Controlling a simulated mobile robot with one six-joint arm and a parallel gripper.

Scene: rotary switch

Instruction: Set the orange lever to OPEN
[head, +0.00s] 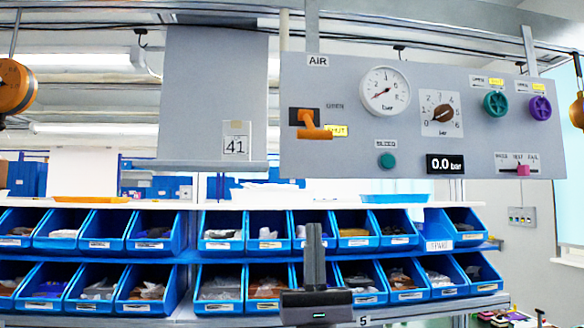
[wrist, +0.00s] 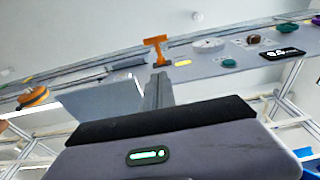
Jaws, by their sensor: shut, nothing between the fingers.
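The orange lever (head: 313,127) is on the left part of the grey AIR panel (head: 335,162) in the head view. Its handle points to the right and slightly down, beside the yellow SHUT label (head: 337,130). The OPEN label (head: 335,106) is above it. In the wrist view the lever (wrist: 156,40) sticks out from the panel, beyond my fingers. My gripper (head: 314,232) is low in the head view, below the panel and apart from the lever. Its fingers are shut and empty; they also show in the wrist view (wrist: 158,80).
The panel also carries a pressure gauge (head: 384,91), a brown knob (head: 443,113), a teal valve (head: 496,104), a purple valve (head: 540,108) and a green button (head: 387,161). A grey board (head: 215,80) hangs to the left. Blue bins (head: 152,231) fill the shelves behind my gripper.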

